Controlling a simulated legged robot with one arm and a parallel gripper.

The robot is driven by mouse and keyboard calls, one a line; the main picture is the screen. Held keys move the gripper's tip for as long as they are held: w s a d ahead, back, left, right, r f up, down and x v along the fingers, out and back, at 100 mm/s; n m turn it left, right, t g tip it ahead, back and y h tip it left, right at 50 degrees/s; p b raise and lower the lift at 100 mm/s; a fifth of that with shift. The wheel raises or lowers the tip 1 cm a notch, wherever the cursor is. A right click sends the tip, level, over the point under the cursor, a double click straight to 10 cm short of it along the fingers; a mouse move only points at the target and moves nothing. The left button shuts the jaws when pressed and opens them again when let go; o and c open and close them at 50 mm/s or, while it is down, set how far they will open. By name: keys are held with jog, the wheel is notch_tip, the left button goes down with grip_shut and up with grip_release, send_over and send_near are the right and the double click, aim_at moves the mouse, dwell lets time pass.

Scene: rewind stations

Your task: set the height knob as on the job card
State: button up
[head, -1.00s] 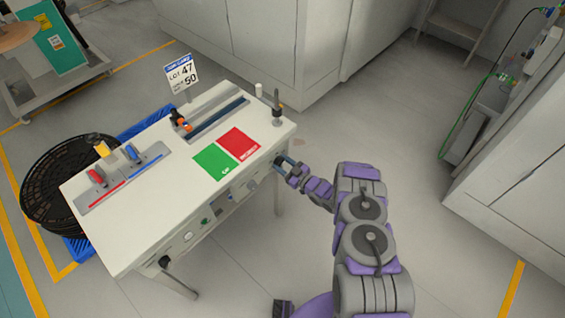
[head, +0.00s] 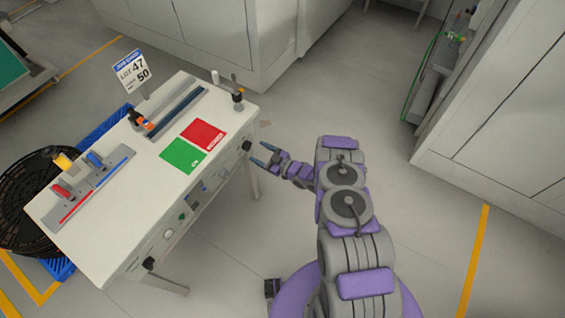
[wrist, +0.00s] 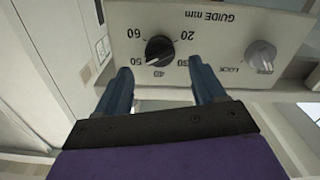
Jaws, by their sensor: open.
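The job card (head: 131,70) stands on a post at the bench's back edge; it reads LOT 47 and 50, with its smaller words unclear. A black knob (wrist: 159,49) marked GUIDE mm sits upside down in the wrist view, ringed by numbers from 20 to 60. Its pale pointer mark appears toward the lower left, near 40 and 50. It also shows at the right end of the bench front (head: 247,146). My gripper (wrist: 160,67) is open and empty, its fingers spread to either side just short of the knob. It shows beside the bench corner (head: 263,155).
A grey LOCK knob (wrist: 262,55) sits beside the dial. The bench top (head: 120,195) holds a green pad (head: 183,156), a red pad (head: 203,134) and a slider rail. Another black knob (head: 149,263) is at the front's left end. Floor right of my arm is clear.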

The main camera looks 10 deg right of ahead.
jog(key=p+v, duration=0.3)
jog(key=v, duration=0.9)
jog(key=shift+d, duration=0.2)
jog(key=shift+s, duration=0.1)
